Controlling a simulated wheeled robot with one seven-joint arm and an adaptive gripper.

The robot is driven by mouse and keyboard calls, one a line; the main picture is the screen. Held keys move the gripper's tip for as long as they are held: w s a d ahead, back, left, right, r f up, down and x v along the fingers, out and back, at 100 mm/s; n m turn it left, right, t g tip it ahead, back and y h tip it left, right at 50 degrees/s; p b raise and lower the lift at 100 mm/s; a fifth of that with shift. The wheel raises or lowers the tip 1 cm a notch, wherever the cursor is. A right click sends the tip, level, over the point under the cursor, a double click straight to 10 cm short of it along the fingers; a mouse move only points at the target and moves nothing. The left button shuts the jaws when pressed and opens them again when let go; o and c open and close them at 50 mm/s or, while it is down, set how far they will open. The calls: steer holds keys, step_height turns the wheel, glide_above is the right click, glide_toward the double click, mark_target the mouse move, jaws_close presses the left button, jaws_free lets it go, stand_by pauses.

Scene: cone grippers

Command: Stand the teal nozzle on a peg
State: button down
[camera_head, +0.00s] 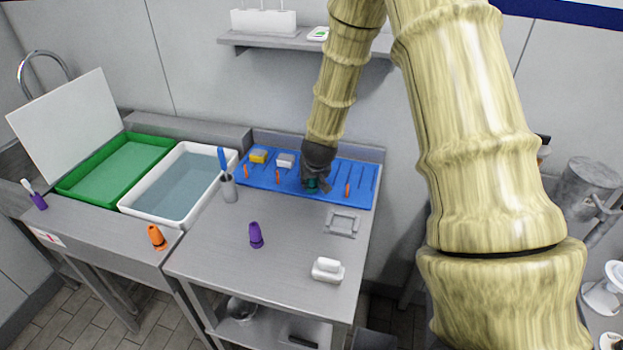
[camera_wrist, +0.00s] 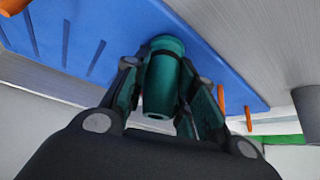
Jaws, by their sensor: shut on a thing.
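The teal nozzle (camera_wrist: 160,85) is between the two fingers of my gripper (camera_wrist: 165,100), which is shut on it, in the wrist view. In the head view my gripper (camera_head: 316,178) is over the blue rack (camera_head: 362,180), and a bit of teal (camera_head: 312,184) shows at its tip. The blue rack (camera_wrist: 95,25) is behind the nozzle in the wrist view. Orange pegs stand on the rack: left (camera_head: 246,171), middle (camera_head: 277,177) and right of my gripper (camera_head: 347,189). Whether the nozzle touches a peg or the rack is hidden.
A yellow sponge (camera_head: 258,156) and a pale block (camera_head: 285,160) lie on the rack's back left. A metal cup with a blue brush (camera_head: 229,188), a purple nozzle (camera_head: 255,235), an orange nozzle (camera_head: 156,237) and a white block (camera_head: 327,270) stand nearby. The middle counter is mostly clear.

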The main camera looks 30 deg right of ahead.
steer(key=c, duration=1.1)
jaws_free()
steer(key=shift+v, duration=6.05)
steer(key=shift+f, duration=0.1)
